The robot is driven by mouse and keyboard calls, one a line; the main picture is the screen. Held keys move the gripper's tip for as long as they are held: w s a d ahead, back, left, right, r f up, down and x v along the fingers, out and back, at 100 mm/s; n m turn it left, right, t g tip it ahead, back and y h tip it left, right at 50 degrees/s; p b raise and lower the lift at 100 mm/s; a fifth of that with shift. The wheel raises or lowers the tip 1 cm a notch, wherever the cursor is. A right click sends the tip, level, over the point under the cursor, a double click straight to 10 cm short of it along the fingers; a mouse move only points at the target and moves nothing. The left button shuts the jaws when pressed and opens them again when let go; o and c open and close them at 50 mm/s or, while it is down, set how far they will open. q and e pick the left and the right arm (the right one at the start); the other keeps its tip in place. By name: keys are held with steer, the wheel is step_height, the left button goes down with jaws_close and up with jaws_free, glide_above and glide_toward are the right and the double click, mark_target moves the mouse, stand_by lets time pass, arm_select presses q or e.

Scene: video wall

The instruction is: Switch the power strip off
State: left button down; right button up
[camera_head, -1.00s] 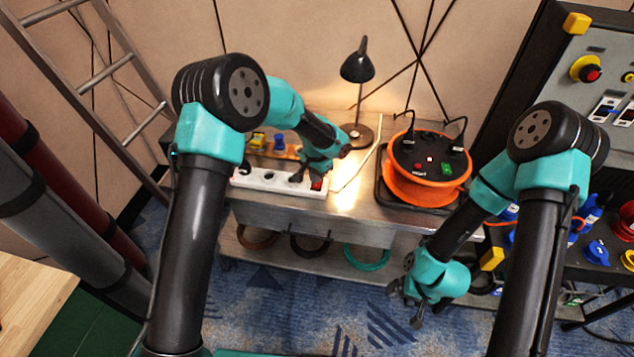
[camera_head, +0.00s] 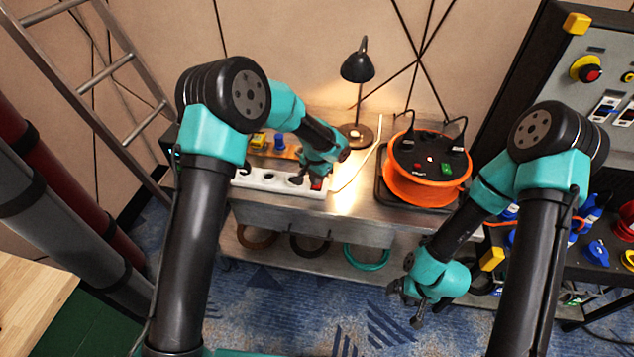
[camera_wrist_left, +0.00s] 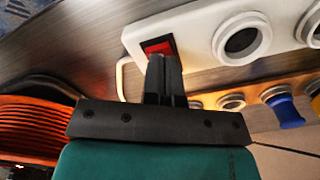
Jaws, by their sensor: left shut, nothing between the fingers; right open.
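The white power strip (camera_head: 262,180) lies along the front of the metal bench, with round dark sockets. Its red rocker switch (camera_head: 316,184) is at the strip's right end; the switch also shows in the left wrist view (camera_wrist_left: 158,46) in a black frame. My left gripper (camera_head: 301,179) is shut and empty, its fingertips at the switch. In the left wrist view the fingertips (camera_wrist_left: 163,60) overlap the switch's lower edge; I cannot tell whether they press it. My right gripper (camera_head: 405,306) is open and empty, low in front of the bench.
A black desk lamp (camera_head: 357,68) stands lit behind the strip. An orange cable reel (camera_head: 428,188) sits to the right on the bench. Coloured plugs (camera_head: 279,143) stand behind the strip. Cable coils (camera_head: 366,257) hang on the lower shelf.

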arm_select(q)
steer(key=shift+f, duration=0.7)
stand_by(0.6)
steer(key=shift+r, duration=3.5)
steer(key=shift+f, duration=0.1)
